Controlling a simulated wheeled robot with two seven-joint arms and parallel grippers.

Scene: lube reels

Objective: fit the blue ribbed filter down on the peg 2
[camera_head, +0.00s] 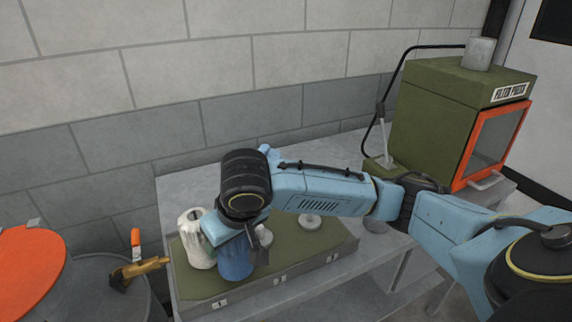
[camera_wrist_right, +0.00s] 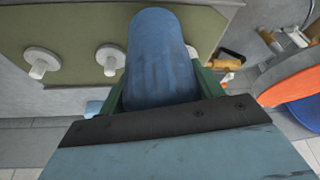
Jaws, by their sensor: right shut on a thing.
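My right gripper (camera_head: 238,247) is shut on the blue ribbed filter (camera_head: 235,264), whose upper part it hides. In the right wrist view the filter (camera_wrist_right: 160,60) stands between the jaws (camera_wrist_right: 160,92). The filter is over the left part of the green peg board (camera_head: 204,280), just in front of a white ribbed filter (camera_head: 196,254) standing at the left end. The middle peg (camera_head: 264,236) is bare, close to the right of the gripper; it also shows in the wrist view (camera_wrist_right: 110,58). I cannot tell how high the blue filter hangs. My left gripper is out of view.
Another bare peg (camera_head: 309,220) stands farther right on the board; it also shows in the wrist view (camera_wrist_right: 42,62). A green filter press (camera_head: 440,120) stands at the back right. A drum with an orange lid (camera_head: 30,265) and a brass-coloured tool (camera_head: 140,270) are at left.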

